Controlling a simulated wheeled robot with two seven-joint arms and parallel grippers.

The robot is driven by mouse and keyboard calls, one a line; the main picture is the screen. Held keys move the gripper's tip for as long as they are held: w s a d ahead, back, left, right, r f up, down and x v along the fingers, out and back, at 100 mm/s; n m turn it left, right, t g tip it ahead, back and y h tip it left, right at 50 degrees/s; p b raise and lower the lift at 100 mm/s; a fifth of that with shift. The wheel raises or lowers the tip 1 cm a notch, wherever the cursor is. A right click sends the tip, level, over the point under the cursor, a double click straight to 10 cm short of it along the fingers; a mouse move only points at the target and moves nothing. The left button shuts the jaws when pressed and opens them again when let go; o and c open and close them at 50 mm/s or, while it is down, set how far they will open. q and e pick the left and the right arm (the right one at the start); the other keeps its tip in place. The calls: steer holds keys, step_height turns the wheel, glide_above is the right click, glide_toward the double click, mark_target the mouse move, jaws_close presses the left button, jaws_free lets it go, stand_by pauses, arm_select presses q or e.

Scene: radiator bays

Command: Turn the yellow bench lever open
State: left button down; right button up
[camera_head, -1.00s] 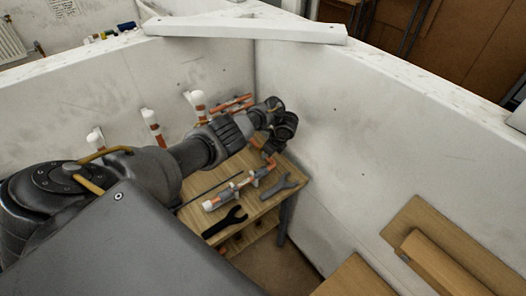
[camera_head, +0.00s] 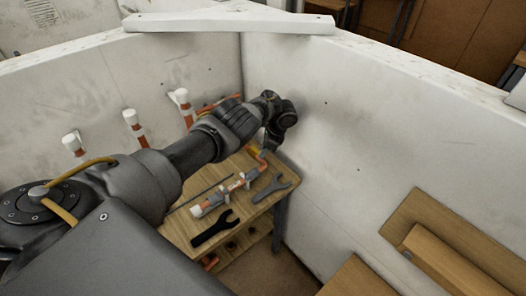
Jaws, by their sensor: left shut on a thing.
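My left gripper (camera_head: 268,146) reaches down at the back corner of the wooden workbench (camera_head: 178,231), beside the wall. A bit of yellow, the bench lever (camera_head: 252,149), shows right at its fingers. The gripper is shut on it, though my wrist hides most of the lever and its exact angle cannot be told. Below it, an orange and grey pipe assembly with a white end (camera_head: 235,184) lies along the bench top. My right gripper is not in view.
A black wrench (camera_head: 215,228) and a grey wrench (camera_head: 270,187) lie on the bench near the pipe. Several white-capped orange pipe stubs (camera_head: 131,121) stand out along the left wall. The right wall (camera_head: 340,150) rises close to my wrist. Wooden boards (camera_head: 440,250) are at lower right.

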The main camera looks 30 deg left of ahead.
arm_select(q)
steer(key=c, duration=1.3)
jaws_free()
steer(key=shift+o, duration=0.2)
steer(key=v, duration=0.7)
steer(key=shift+r, duration=0.2)
